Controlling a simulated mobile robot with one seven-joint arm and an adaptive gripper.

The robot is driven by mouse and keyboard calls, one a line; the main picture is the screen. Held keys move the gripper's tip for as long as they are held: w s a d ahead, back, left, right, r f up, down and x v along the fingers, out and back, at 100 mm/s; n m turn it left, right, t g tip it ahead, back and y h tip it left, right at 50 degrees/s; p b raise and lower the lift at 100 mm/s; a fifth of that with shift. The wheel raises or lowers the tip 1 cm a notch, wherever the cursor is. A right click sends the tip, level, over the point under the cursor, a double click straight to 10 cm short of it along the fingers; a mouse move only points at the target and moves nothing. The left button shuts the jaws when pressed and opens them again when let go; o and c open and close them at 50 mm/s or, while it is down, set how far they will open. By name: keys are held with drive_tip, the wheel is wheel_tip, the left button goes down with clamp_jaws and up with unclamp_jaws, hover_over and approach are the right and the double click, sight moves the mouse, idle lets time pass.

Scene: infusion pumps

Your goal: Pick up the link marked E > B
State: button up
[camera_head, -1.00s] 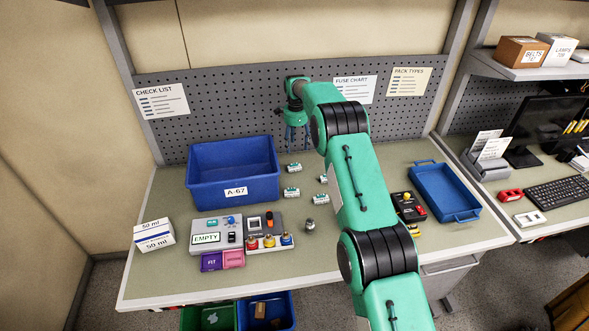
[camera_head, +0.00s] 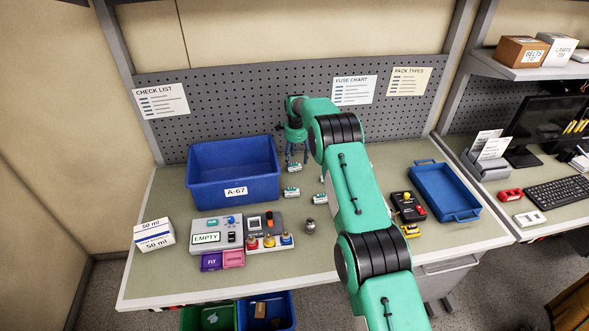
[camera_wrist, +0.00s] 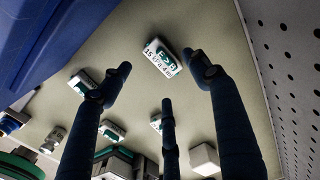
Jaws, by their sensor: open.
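The link marked E > B (camera_wrist: 163,57) lies face up on the bench in the wrist view, white with a green band and dark print. It appears to be the rearmost small link (camera_head: 294,168) in the head view, just right of the blue bin. My gripper (camera_wrist: 160,76) has its dark blue fingers spread and empty. In the wrist view, two fingertips flank the link's near side, with the third below. In the head view my gripper (camera_head: 297,154) points down just above and behind the link. I cannot tell the exact height gap.
Similar links lie nearby, one (camera_wrist: 83,82) toward the bin and others (camera_wrist: 112,131) farther off. The blue A-67 bin (camera_head: 232,190) stands close at left, and the pegboard (camera_head: 235,110) rises behind. A metal knob (camera_head: 310,226) and a pump panel (camera_head: 217,234) are in front.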

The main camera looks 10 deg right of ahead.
sight(295, 168)
drive_tip(key=shift+f, duration=0.1)
idle(0.3)
drive_tip(key=shift+a+f, duration=0.1)
drive_tip(key=shift+f, duration=2.45)
drive_tip(key=shift+c, duration=0.5)
drive_tip(key=c, duration=1.2)
